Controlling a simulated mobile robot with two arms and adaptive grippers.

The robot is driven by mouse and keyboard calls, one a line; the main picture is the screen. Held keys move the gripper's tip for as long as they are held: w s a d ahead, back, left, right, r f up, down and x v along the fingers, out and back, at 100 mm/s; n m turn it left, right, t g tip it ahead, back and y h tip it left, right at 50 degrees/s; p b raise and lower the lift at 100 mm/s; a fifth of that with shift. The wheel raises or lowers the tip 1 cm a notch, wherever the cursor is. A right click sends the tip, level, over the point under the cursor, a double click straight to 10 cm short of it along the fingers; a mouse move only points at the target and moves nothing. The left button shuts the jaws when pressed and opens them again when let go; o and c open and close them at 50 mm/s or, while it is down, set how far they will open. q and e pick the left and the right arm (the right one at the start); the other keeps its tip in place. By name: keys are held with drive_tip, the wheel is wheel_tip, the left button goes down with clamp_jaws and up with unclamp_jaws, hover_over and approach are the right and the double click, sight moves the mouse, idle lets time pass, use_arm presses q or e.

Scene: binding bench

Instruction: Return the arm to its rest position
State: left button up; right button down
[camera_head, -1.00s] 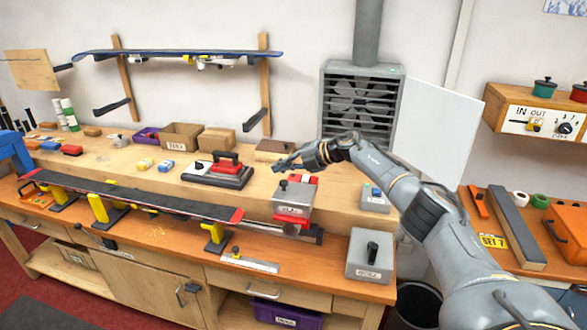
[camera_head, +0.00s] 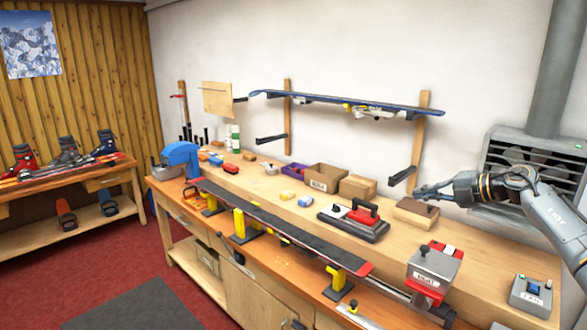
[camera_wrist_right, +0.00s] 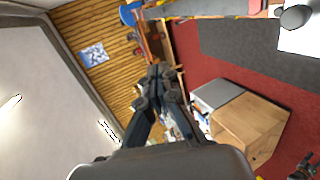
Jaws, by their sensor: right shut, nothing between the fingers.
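My right arm (camera_head: 548,215) comes in from the right edge of the head view. My right gripper (camera_head: 424,190) is shut and empty, over the back of the bench near the brown block. In the right wrist view the fingers of the right gripper (camera_wrist_right: 160,75) meet at their tips with nothing between them. My left gripper is not in view.
The workbench (camera_head: 480,265) carries a black and red ski (camera_head: 275,220) on yellow supports, a red iron (camera_head: 358,214) and a grey box (camera_head: 434,266). A wall rack holds a blue ski (camera_head: 340,103). A boot table (camera_head: 100,172) stands at left; red floor (camera_head: 110,245) lies open.

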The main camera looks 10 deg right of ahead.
drive_tip(key=s+a+f+m+t, duration=0.1)
drive_tip(key=a+f+m+t, duration=0.4)
drive_tip(key=a, duration=0.7)
drive_tip(key=s+a+f+m+t, duration=0.2)
drive_tip(key=a+f+m, duration=0.3)
drive_tip(key=a, duration=0.6)
drive_tip(key=s+d+f+m+g+h, duration=0.1)
drive_tip(key=s+f+m+g+h, duration=0.2)
drive_tip(key=s+f+m+h, duration=0.45)
drive_tip(key=s+d+f+m+g+h, duration=0.2)
drive_tip(key=s+f+m, duration=0.2)
drive_tip(key=s+f, duration=0.75)
drive_tip(key=s+f+m+g+y, duration=0.1)
drive_tip(key=s+f+g, duration=0.25)
drive_tip(key=s, duration=0.95)
drive_tip(key=s+f+m+g+y, duration=0.15)
drive_tip(key=s+g, duration=0.35)
drive_tip(key=s, duration=0.7)
wheel_tip(320, 180, down, 31)
drive_tip(key=s+g+h+b, duration=0.1)
drive_tip(key=s+g+b, duration=0.1)
drive_tip(key=b, duration=0.2)
drive_tip(key=s+d+f+b, duration=0.2)
drive_tip(key=s+f, duration=1.4)
drive_tip(key=f, duration=0.2)
drive_tip(key=shift+s+d+g+b, duration=0.2)
drive_tip(key=shift+g+b, duration=0.1)
drive_tip(key=shift+g, duration=0.15)
